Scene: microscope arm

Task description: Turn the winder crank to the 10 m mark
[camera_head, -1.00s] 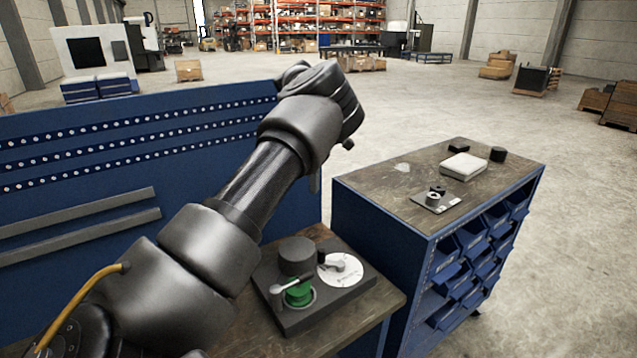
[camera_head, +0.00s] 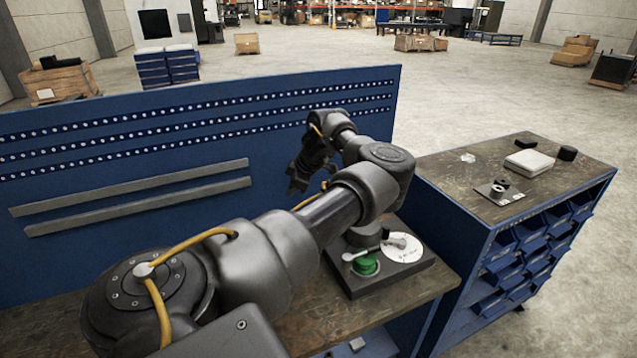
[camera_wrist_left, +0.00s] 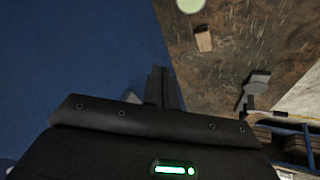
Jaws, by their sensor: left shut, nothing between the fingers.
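The winder stands on the workbench on a dark base plate (camera_head: 385,281). It has a green spool (camera_head: 366,266) with a pale crank (camera_head: 358,255) across its top, its knob end to the left. A white dial (camera_head: 405,252) with a grey pointer is to the right; its marks are too small to read. A dark cylinder (camera_head: 362,237) behind is partly hidden by my arm. My left gripper (camera_head: 297,180) is shut and empty, pointing down in front of the blue panel, above and left of the winder, apart from it. My right gripper is not in view.
The blue pegboard panel (camera_head: 200,130) with two grey rails stands behind the bench (camera_head: 318,328). A blue drawer cabinet (camera_head: 450,250) on the right carries a white box (camera_head: 529,162) and small dark items. In the wrist view a small tan block (camera_wrist_left: 204,39) lies on a brown surface.

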